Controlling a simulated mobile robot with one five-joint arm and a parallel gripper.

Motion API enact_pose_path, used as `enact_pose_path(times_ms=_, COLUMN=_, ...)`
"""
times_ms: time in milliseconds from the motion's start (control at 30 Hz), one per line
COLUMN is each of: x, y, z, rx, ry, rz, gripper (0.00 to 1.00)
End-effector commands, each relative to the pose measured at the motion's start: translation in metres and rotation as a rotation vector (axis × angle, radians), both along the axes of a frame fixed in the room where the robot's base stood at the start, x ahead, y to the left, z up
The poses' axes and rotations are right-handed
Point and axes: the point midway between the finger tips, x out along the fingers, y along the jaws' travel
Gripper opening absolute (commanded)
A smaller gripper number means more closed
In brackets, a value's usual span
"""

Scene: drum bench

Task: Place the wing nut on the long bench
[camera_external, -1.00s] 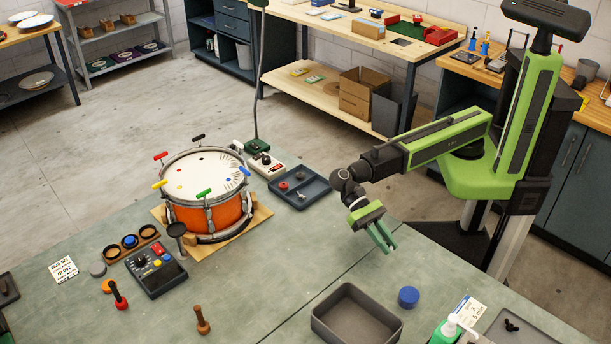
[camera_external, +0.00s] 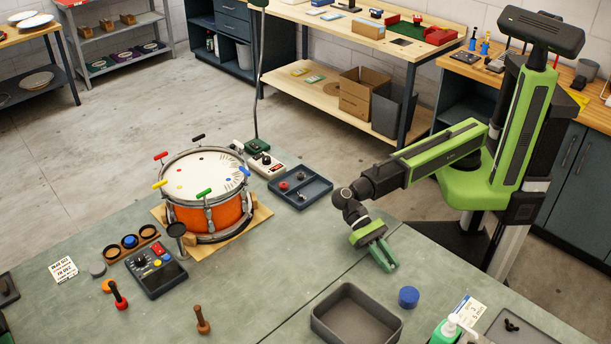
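A small black piece shaped like a wing nut (camera_external: 512,326) lies in a shallow grey tray (camera_external: 490,334) at the lower right. The tray rests on the large grey-green bench (camera_external: 260,300) in the foreground. Which surface is the long bench is not marked; a long wooden-topped bench (camera_external: 310,22) also stands at the back. My gripper (camera_external: 391,267) hangs above the right part of the grey-green bench, left of and behind the wing nut, well apart from it. Its green fingers point down with a small gap between them, and nothing shows in them.
An empty grey bin (camera_external: 357,312), a blue round lid (camera_external: 408,297) and a green bottle with a white pump (camera_external: 448,331) stand between my gripper and the front edge.

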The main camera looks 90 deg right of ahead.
Motion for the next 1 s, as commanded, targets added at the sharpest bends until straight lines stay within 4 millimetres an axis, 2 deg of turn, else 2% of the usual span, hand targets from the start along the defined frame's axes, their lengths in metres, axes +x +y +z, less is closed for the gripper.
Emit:
enact_pose_path(times_ms=33, x=0.000, y=0.000, z=0.000, rx=0.000, ry=0.000, rz=0.000, gripper=0.23)
enact_pose_path(times_ms=167, x=0.000, y=0.000, z=0.000, rx=0.000, ry=0.000, rz=0.000, gripper=0.40)
enact_pose_path(times_ms=467, x=0.001, y=-0.001, z=0.001, rx=0.000, ry=0.000, rz=0.000, gripper=0.40)
enact_pose_path(times_ms=567, x=0.006, y=-0.007, z=0.006, rx=0.000, ry=0.000, rz=-0.002, gripper=0.40)
enact_pose_path(times_ms=767, x=0.035, y=-0.038, z=0.035, rx=0.000, ry=0.000, rz=-0.004, gripper=0.40)
enact_pose_path(times_ms=1000, x=0.071, y=-0.089, z=0.058, rx=0.000, ry=0.000, rz=-0.003, gripper=0.40)
